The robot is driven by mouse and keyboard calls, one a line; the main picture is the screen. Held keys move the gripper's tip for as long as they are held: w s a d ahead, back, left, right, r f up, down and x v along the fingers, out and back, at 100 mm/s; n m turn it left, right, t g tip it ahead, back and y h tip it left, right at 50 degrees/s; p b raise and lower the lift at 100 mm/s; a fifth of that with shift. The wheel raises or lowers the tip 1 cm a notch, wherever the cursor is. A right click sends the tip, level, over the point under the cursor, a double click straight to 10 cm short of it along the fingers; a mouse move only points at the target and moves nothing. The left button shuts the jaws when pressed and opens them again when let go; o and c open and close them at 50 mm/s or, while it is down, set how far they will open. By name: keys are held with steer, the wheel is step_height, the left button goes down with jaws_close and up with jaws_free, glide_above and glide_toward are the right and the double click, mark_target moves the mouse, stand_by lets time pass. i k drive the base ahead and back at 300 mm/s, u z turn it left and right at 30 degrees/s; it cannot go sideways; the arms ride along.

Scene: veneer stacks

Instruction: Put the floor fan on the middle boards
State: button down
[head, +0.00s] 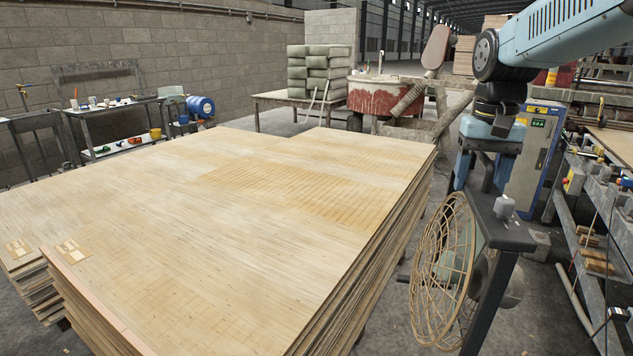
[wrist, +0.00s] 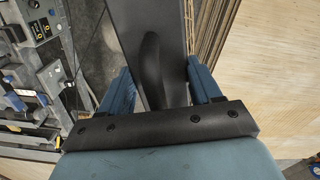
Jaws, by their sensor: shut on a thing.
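The floor fan (head: 443,269) has a round tan wire cage and a dark frame. It hangs upright at the right side of the board stack in the head view, apart from the boards. My gripper (head: 482,172) is shut on the top of the fan's dark frame. In the wrist view the blue fingers of my gripper (wrist: 160,88) stand on both sides of a dark part of the fan (wrist: 158,30). The boards (head: 210,210) form wide, light wood stacks. The fan's lower end is cut off by the picture edge.
The stack's right edge (head: 370,255) lies close beside the fan. A red tub (head: 385,97) stands behind the boards.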

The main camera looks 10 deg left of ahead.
mark_target(294, 243)
steer(key=z, duration=0.45)
steer(key=i, duration=2.55)
steer(key=z, duration=1.35)
steer(key=i, duration=0.15)
steer(key=u, duration=2.5)
